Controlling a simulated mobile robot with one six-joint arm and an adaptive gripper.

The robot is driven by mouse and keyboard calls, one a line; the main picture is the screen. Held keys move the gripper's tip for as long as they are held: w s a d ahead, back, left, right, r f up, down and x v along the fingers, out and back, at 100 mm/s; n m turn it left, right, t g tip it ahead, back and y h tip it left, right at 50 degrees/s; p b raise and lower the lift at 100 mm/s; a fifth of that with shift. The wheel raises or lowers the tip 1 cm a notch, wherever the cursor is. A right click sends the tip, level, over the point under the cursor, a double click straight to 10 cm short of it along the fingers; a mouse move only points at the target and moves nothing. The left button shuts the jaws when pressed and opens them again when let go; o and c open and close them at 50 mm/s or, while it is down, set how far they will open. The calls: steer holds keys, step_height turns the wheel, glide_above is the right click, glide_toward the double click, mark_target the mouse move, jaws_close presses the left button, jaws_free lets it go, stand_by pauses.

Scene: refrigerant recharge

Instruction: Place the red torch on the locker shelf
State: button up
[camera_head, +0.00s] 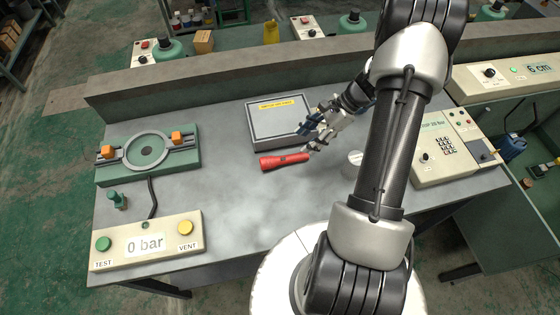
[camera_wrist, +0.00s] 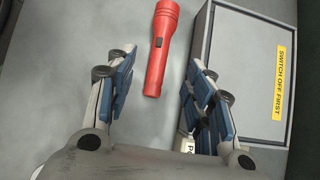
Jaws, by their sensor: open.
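The red torch (camera_head: 284,161) lies on the grey workbench, just in front of a grey box. In the wrist view the torch (camera_wrist: 158,50) lies between the lines of my two fingers, beyond their tips, with its wide head toward the top. My gripper (camera_head: 318,138) is above the bench, to the right of the torch and beside the box. In the wrist view my gripper (camera_wrist: 163,82) is open, with its blue-padded fingers wide apart and nothing between them. No locker shelf can be clearly made out.
The grey box (camera_head: 274,128) with a yellow label, which reads "SWITCH OFF FIRST" on the box (camera_wrist: 238,60) in the wrist view, stands close to my right finger. A green clamp fixture (camera_head: 187,171), a "0 bar" panel (camera_head: 145,262) and a keypad unit (camera_head: 425,175) occupy the bench's sides.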

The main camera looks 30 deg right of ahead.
mark_target(286, 157)
steer(key=b+x, duration=0.2)
steer(key=x, duration=0.8)
steer(key=shift+w+a+f, duration=0.1)
steer(key=shift+w+f, duration=0.05)
steer(key=shift+f, duration=0.2)
steer(key=shift+c, duration=0.2)
jaws_close()
